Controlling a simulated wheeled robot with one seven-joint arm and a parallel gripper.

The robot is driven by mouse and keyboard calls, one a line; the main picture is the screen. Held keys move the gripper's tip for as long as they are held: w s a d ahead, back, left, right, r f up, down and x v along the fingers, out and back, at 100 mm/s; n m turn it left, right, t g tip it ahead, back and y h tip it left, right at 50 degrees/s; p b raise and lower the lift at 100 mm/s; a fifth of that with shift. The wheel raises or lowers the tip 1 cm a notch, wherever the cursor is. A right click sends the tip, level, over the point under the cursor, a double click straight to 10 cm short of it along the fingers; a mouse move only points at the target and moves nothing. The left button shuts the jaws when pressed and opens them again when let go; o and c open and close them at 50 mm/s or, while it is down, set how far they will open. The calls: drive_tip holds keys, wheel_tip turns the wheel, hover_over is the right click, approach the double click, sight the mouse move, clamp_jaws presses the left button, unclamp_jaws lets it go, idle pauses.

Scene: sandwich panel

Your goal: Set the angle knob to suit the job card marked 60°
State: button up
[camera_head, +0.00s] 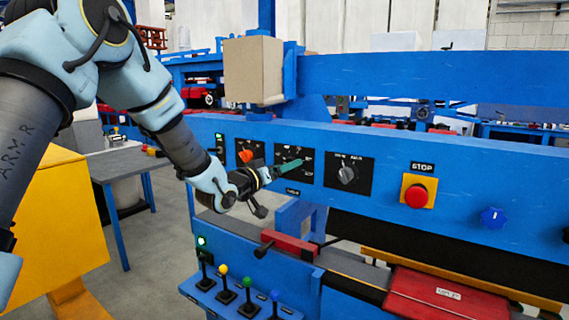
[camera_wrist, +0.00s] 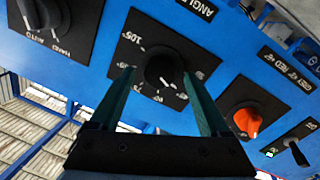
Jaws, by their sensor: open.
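The angle knob (camera_wrist: 163,66) is a round black knob on a dark dial plate in the wrist view. A label beginning ANGLE (camera_wrist: 194,8) is beside the plate, and 105° is readable on its scale. I cannot tell firmly where the knob points. My gripper (camera_wrist: 158,74) is open, its two teal fingers reaching toward the plate with the knob between them. I cannot tell whether they touch it. In the head view my gripper (camera_head: 293,167) is in front of the dial plate (camera_head: 283,152) and hides the knob. I cannot make out a card marked 60°.
An orange knob (camera_head: 245,156) is left of the dial and a HAND/AUTO selector (camera_head: 347,174) right. Farther right are a red stop button (camera_head: 416,196) and a blue knob (camera_head: 493,217). Several ball-topped levers (camera_head: 248,284) and a red clamp (camera_head: 289,244) are below. A box (camera_head: 253,70) is above.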

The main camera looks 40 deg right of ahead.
drive_tip(key=shift+d, duration=0.15)
drive_tip(key=shift+c, duration=0.2)
clamp_jaws()
idle(0.4)
drive_tip(key=shift+f+b, duration=0.15)
drive_tip(key=shift+b, duration=0.2)
drive_tip(key=m+y+b, duration=0.1)
drive_tip(key=m+b, duration=0.7)
drive_tip(key=b, duration=0.3)
drive_tip(key=shift+b, duration=0.4)
drive_tip(key=shift+m, duration=0.4)
